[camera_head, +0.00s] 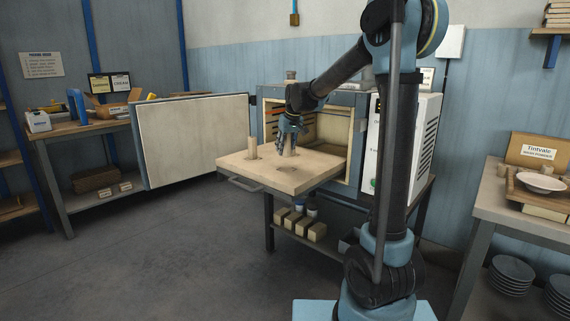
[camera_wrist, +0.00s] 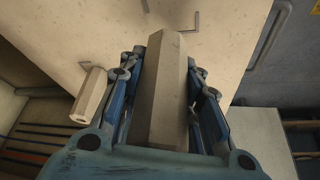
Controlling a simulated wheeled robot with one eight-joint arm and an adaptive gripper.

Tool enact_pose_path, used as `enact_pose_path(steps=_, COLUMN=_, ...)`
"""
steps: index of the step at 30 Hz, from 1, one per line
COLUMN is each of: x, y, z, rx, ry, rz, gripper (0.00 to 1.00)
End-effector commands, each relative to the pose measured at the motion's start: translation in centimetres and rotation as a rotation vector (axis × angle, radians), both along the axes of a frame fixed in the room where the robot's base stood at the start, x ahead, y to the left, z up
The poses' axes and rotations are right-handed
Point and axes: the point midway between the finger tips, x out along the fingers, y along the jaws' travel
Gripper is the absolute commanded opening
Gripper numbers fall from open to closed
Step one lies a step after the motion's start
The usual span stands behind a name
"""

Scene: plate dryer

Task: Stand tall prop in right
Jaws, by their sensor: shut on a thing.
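My gripper (camera_head: 291,136) is shut on a pale, faceted prop (camera_wrist: 163,90), which stands between the blue fingers in the wrist view. In the head view this prop (camera_head: 289,147) is about upright over the back middle of the pulled-out shelf (camera_head: 298,182). I cannot tell whether its lower end touches the shelf. A second pale prop (camera_head: 253,147) stands upright at the shelf's left side. It also shows left of the fingers in the wrist view (camera_wrist: 90,95). A dark mark (camera_head: 286,169) lies on the bare shelf nearer the front. Dark corner marks (camera_wrist: 193,25) show in the wrist view.
The dryer (camera_head: 349,112) stands open behind the shelf, its door (camera_head: 193,140) swung left. A handle (camera_head: 240,184) juts from the shelf's front. Several pale blocks (camera_head: 297,223) sit on the rack below. A side table (camera_head: 520,208) with a white bowl (camera_head: 541,182) stands at right.

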Motion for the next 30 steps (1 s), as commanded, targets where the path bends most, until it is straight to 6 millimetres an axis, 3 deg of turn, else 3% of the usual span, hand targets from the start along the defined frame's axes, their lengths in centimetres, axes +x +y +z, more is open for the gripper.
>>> enact_pose_path(steps=17, x=0.0, y=0.1, z=-5.5, rx=0.000, ry=0.000, rz=0.001, gripper=0.01)
enact_pose_path(steps=27, x=0.0, y=0.1, z=-5.9, rx=0.000, ry=0.000, rz=0.001, gripper=0.01)
enact_pose_path(steps=28, x=0.0, y=0.1, z=-5.9, rx=0.000, ry=0.000, rz=0.001, gripper=0.36)
enact_pose_path(steps=30, x=-0.1, y=0.1, z=-5.9, rx=0.000, ry=0.000, rz=0.001, gripper=0.52)
